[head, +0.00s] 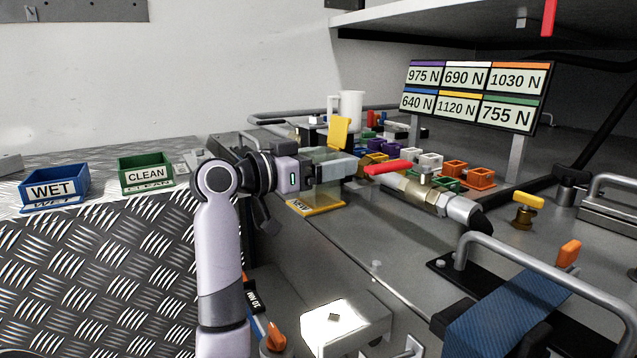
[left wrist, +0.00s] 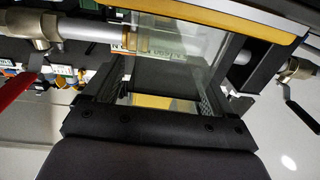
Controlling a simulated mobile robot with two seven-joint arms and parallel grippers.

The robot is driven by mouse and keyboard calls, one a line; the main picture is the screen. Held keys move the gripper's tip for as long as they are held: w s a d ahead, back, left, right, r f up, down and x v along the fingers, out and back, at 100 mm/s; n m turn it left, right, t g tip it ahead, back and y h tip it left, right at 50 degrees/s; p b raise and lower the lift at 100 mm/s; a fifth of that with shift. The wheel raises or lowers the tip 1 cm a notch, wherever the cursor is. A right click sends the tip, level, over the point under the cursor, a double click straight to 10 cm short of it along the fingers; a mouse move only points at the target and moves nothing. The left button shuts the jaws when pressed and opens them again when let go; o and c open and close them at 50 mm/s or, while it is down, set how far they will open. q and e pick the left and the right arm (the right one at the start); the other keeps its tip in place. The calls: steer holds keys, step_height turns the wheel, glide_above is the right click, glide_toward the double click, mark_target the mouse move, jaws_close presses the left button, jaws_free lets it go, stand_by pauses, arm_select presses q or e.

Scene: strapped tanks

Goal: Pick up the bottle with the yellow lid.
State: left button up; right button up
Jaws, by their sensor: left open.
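My left gripper (head: 332,170) reaches in from the left in the head view, with its jaws open. In the left wrist view its two dark fingers (left wrist: 162,82) stand apart on either side of a clear, glass-like body (left wrist: 170,45). A yellow piece (head: 340,131) stands up behind the gripper in the head view. A yellow labelled strip (head: 318,207) lies below the gripper, and a yellow edge (left wrist: 245,18) crosses the top of the wrist view. I cannot tell which yellow part is the bottle's lid. The gripper hides much of the clear body. My right gripper is not in view.
A pipe valve with a red handle (head: 388,167) lies just right of the gripper. A blue WET bin (head: 54,190) and green CLEAN bin (head: 147,175) stand left. A weight sign (head: 475,92), white jug (head: 350,106) and small coloured bins (head: 480,179) are behind. A blue strap (head: 508,312) is front right.

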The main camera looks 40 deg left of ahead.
arm_select(q)
steer(key=shift+w, duration=0.15)
steer(key=c, duration=1.3)
steer(key=shift+r, duration=0.15)
